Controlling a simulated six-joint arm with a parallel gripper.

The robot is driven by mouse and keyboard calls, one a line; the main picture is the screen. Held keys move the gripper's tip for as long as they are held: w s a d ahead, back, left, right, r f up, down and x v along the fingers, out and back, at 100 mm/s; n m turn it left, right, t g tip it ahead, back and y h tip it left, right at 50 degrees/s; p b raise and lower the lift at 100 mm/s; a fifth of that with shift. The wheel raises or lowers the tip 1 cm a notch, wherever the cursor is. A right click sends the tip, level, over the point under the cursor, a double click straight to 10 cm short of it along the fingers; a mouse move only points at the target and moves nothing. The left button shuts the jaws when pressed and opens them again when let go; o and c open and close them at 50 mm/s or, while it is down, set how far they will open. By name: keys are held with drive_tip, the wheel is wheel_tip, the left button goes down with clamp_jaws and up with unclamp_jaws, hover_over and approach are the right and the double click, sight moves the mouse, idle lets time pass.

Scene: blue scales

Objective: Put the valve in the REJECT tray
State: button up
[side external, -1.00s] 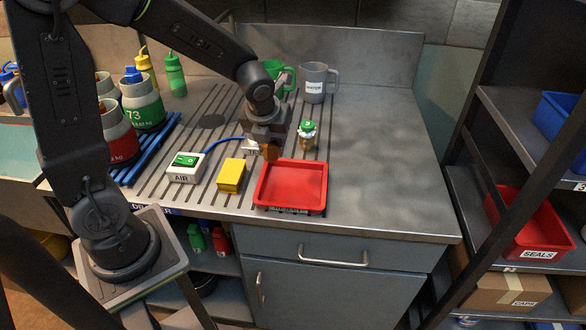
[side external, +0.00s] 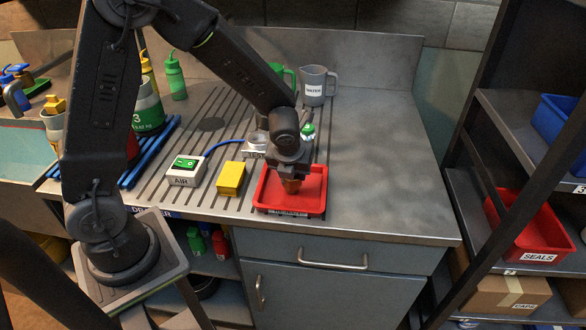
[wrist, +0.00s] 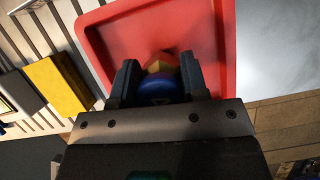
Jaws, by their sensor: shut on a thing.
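My gripper (side external: 290,176) points down over the red tray (side external: 321,196). It is shut on a valve with a brass-coloured body (side external: 292,187). In the wrist view, the valve's blue cap (wrist: 156,88) shows between the two fingers of my gripper (wrist: 158,78). The valve is over the inside of the red tray (wrist: 231,45); I cannot tell whether it touches the floor. Another valve with a green cap (side external: 308,130) stands behind the tray, partly hidden by my gripper.
A yellow block (side external: 231,178) and an AIR box (side external: 185,170) stand left of the tray. A blue hose runs to a TEST fixture (side external: 256,146) behind. Grey (side external: 315,84) and green jugs stand at the back. The bench on the right is clear.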

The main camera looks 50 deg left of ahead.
drive_tip(key=shift+f, duration=0.1)
drive_tip(key=o, duration=1.1)
drive_tip(key=v, duration=1.1)
drive_tip(key=s+r+n+h, duration=0.1)
drive_tip(key=s+r+n, duration=0.2)
drive_tip(key=n, duration=0.6)
drive_tip(key=s+r+n+t+h, duration=0.1)
drive_tip(key=s+r+n, duration=0.2)
drive_tip(key=s+n, duration=0.4)
drive_tip(key=s+d+r+n+t, duration=0.1)
drive_tip(key=s+r+n, duration=0.2)
drive_tip(key=n, duration=0.9)
drive_tip(key=shift+s+r+h, duration=0.1)
drive_tip(key=shift+s+h, duration=0.1)
drive_tip(key=shift+s, duration=0.45)
drive_tip(key=shift+s+r+h, duration=0.15)
drive_tip(key=shift+s+h, duration=0.05)
drive_tip(key=shift+s, duration=0.4)
